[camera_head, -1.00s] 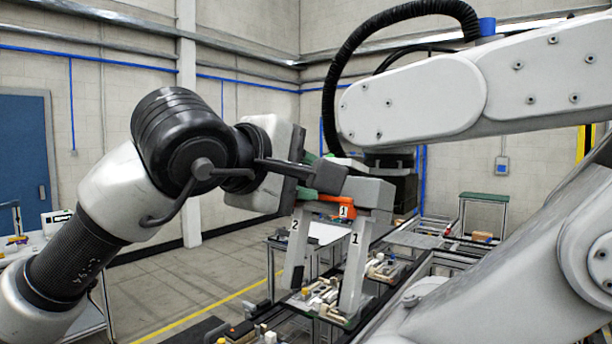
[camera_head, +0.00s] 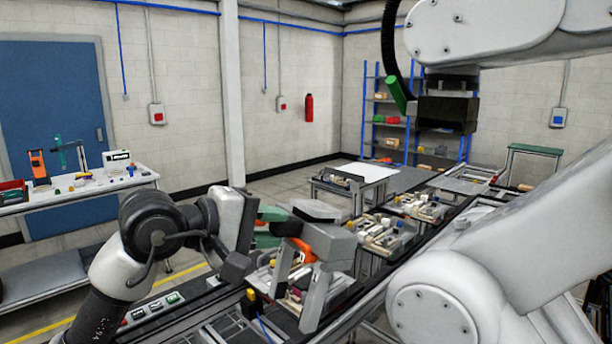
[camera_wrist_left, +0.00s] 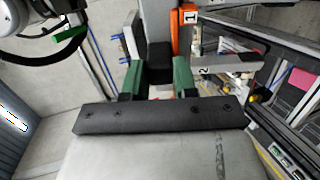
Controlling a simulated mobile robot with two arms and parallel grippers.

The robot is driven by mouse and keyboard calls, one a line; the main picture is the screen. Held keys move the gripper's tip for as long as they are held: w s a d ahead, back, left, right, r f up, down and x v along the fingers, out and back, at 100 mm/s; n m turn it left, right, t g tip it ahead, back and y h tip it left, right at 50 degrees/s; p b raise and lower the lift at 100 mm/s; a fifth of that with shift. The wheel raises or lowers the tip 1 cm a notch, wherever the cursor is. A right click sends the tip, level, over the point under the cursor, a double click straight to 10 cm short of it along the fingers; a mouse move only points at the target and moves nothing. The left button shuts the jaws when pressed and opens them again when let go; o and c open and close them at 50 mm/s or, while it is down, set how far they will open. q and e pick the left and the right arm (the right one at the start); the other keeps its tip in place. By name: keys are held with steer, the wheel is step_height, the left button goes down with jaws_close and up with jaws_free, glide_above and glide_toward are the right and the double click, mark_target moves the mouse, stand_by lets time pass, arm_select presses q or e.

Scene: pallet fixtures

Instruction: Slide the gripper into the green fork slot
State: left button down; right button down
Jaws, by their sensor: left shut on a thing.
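My left gripper (camera_head: 269,227) has green fingers. They are shut on a grey two-legged gripper tool (camera_head: 327,243) with an orange part (camera_head: 303,250), held up over the conveyor line. In the left wrist view the green fingers (camera_wrist_left: 158,76) close around a black block (camera_wrist_left: 159,55); the orange part (camera_wrist_left: 187,32) and a leg marked 2 (camera_wrist_left: 228,64) are beyond it. My right arm ends in a black block (camera_head: 447,114) with a green piece (camera_head: 396,94) at its side; its jaw state is unclear. I cannot make out a green fork slot for certain.
A workbench (camera_head: 75,197) with small tools and a green stand (camera_head: 62,153) is at the left. Conveyor fixtures (camera_head: 386,235) run below and right of the held tool. A blue-framed shelf (camera_head: 370,110) and a green-topped table (camera_head: 536,150) stand behind.

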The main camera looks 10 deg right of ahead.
arm_select(q)
steer(key=s+a+f+b, duration=0.1)
steer(key=a+f, duration=0.4)
steer(key=f, duration=0.4)
steer(key=s+a+f+b, duration=0.1)
steer(key=a+f+b, duration=0.1)
steer(key=a+f, duration=0.5)
steer(key=s+a+f+t+b, duration=0.1)
steer(key=s+a+f, duration=0.3)
steer(key=f, duration=0.5)
steer(key=s+a+f+n+b, duration=0.1)
steer(key=s+a+f, duration=0.3)
steer(key=f, duration=0.5)
steer(key=shift+s+n+t+y+b, duration=0.3)
steer(key=shift+s+t+y+b, duration=0.1)
steer(key=shift+s, duration=0.85)
steer(key=shift+a+f, duration=0.1)
